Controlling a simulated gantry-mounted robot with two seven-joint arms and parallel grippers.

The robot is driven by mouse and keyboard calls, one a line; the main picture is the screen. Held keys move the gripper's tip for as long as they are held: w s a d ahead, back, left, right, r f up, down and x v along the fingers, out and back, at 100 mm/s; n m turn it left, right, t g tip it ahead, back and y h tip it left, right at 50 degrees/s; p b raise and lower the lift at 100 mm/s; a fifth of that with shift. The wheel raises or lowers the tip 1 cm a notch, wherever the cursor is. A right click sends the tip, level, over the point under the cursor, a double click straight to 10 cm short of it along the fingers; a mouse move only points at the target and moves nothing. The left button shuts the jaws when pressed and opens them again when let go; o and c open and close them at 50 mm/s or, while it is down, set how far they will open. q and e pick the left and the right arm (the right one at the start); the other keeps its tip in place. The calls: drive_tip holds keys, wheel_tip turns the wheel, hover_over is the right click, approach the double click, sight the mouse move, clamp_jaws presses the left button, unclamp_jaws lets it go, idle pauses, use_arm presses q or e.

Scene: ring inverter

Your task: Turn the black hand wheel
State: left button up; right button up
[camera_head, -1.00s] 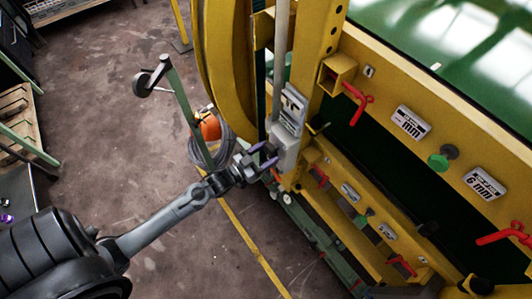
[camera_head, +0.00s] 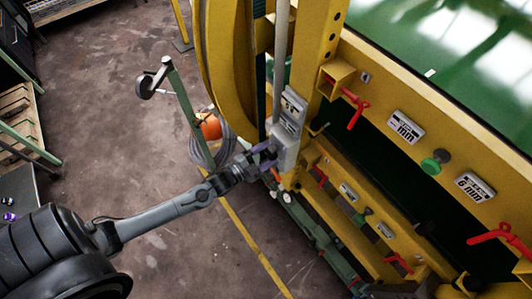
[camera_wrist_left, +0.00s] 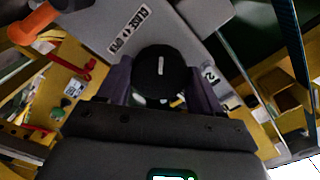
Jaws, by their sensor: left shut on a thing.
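The black hand wheel (camera_wrist_left: 161,76) shows in the left wrist view as a round dark knob with a pale mark on its face. It sits on a grey control box (camera_wrist_left: 150,20) with a lettered label. My left gripper (camera_wrist_left: 162,88) is shut on the wheel, one purple finger on each side. In the head view my left gripper (camera_head: 268,152) is at the side of the grey box (camera_head: 286,142) on the yellow frame. The wheel cannot be made out there, hidden by the fingers. My right gripper is in neither view.
The yellow machine frame (camera_head: 335,60) stands close to the right of my left gripper, with red handles (camera_head: 355,110) and a green knob (camera_head: 436,161). A hose coil (camera_head: 208,150) and an orange object (camera_head: 210,126) lie behind. The floor at left is mostly clear.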

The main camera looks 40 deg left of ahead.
use_arm(q)
drive_tip(key=m, duration=0.4)
drive_tip(key=shift+r+m+p, duration=0.1)
drive_tip(key=shift+m+p, duration=0.3)
drive_tip(key=m+p, duration=0.1)
drive_tip(key=m, duration=0.3)
drive_tip(key=shift+m, duration=0.3)
drive_tip(key=m+p, duration=0.1)
drive_tip(key=m, duration=0.4)
drive_tip(key=shift+m+p, duration=0.35)
drive_tip(key=shift+m, duration=1.25)
drive_tip(key=o, duration=1.1)
drive_tip(key=shift+c, duration=0.2)
drive_tip(key=shift+s, duration=0.15)
